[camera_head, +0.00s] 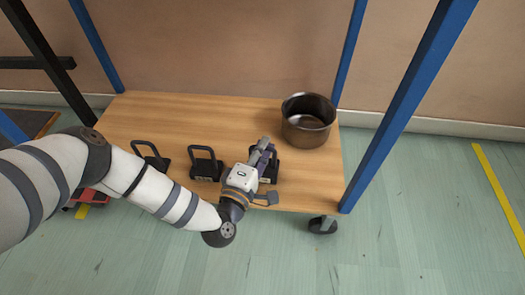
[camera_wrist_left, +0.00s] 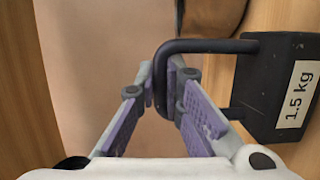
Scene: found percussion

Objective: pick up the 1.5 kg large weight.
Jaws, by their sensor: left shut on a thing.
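The 1.5 kg large weight (camera_wrist_left: 286,90) is a dark block with a white label reading "1.5 kg" and a loop handle. In the head view the weight (camera_head: 268,168) is at the right end of a row of weights on the wooden shelf, partly hidden behind my left gripper (camera_head: 264,152). In the left wrist view my left gripper (camera_wrist_left: 163,95) is shut on the handle, with its fingers on either side of the bar. I cannot tell whether the weight touches the shelf. My right gripper is not in view.
Two other dark weights with loop handles, one (camera_head: 204,163) in the middle and one (camera_head: 151,156) at the left, stand on the wooden shelf (camera_head: 215,113). A metal pot (camera_head: 308,120) stands behind the large weight. Blue posts (camera_head: 408,105) rise at the shelf corners.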

